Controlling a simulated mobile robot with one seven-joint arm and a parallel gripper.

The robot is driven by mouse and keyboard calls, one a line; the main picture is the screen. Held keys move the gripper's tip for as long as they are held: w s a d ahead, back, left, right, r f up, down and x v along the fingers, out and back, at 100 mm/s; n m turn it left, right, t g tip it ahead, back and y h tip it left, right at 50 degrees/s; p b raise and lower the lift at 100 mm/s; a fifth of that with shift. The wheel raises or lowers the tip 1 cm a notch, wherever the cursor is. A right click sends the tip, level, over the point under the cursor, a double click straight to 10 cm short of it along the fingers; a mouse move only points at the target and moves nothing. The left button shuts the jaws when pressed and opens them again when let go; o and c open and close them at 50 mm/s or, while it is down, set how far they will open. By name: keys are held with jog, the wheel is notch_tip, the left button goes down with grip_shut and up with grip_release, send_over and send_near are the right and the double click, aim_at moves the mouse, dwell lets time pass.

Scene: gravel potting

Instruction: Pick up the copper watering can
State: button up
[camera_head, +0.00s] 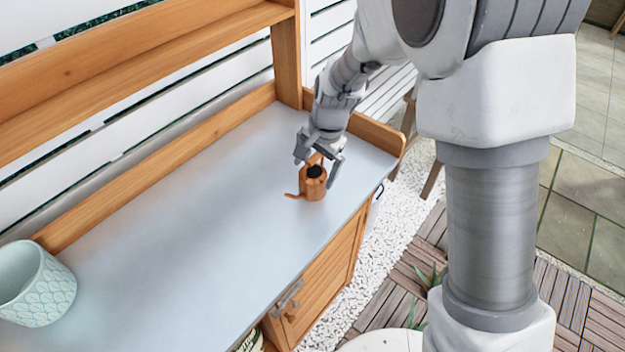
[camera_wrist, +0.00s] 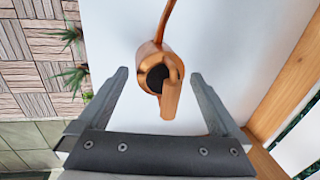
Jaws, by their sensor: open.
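The copper watering can (camera_head: 313,187) stands upright on the bench top, near its right end. Its thin spout points left in the head view. My gripper (camera_head: 319,163) is just above and around the can, with its fingers apart. In the wrist view the can (camera_wrist: 149,60) lies ahead of and between the open fingertips of my gripper (camera_wrist: 159,74), with its dark opening and handle facing the gripper. The fingers look apart from the can on both sides.
The grey bench top (camera_head: 190,205) is mostly clear. A pale green scalloped pot (camera_head: 42,290) stands at its left end. A wooden rim (camera_head: 375,132) runs along the right end, and a wooden shelf (camera_head: 140,70) is above the back.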

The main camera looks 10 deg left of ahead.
jog(key=shift+w+a+f, duration=0.15)
jog(key=shift+f, duration=0.75)
jog(key=shift+c, duration=0.2)
jog(key=c, duration=1.4)
grip_shut()
jog(key=shift+r, duration=0.15)
